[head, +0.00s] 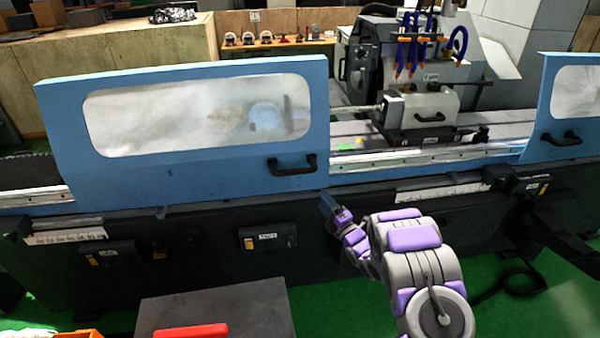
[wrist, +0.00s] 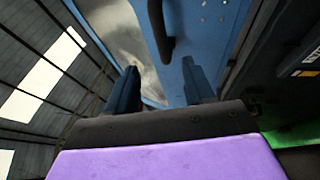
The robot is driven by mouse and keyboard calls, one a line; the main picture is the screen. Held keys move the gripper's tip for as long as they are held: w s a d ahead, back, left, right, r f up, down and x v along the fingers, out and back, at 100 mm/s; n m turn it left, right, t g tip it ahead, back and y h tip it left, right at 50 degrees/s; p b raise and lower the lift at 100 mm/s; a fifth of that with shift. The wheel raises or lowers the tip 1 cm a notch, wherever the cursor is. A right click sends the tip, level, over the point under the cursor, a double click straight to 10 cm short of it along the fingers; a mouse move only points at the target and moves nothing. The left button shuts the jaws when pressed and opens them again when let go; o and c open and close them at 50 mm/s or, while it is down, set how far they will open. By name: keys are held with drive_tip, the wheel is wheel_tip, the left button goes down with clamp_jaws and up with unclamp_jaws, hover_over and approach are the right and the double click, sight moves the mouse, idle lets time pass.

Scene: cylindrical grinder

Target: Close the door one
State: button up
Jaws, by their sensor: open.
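A blue sliding door (head: 190,170) with a clouded window stands on the left of the grinder, with a black handle (head: 293,168) at its lower right. A second blue door (head: 545,105) with its own black handle (head: 560,139) is cut off at the right edge. A wide gap between the doors bares the grinder's inside. My gripper (head: 333,205) is just below and right of the left door's handle. In the wrist view, my gripper (wrist: 160,82) is open and empty, its fingers pointing at the blue door (wrist: 200,25). A black handle (wrist: 160,28) is ahead, apart from the fingers.
The grinding head (head: 425,105) with blue hoses shows in the gap. A door rail (head: 400,177) runs along the machine's front. Control boxes (head: 268,237) stick out below it. A grey table (head: 215,305) with a red object (head: 190,331) stands in front at the lower left.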

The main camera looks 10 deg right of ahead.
approach(294, 174)
drive_tip(key=x, duration=1)
drive_tip(key=shift+w+f, duration=0.15)
drive_tip(key=shift+w, duration=0.15)
drive_tip(key=shift+w+a, duration=0.15)
drive_tip(key=shift+w+d, duration=0.15)
drive_tip(key=shift+d, duration=0.75)
drive_tip(key=shift+a, duration=0.7)
drive_tip(key=c, duration=0.8)
drive_tip(key=shift+d, duration=0.3)
clamp_jaws()
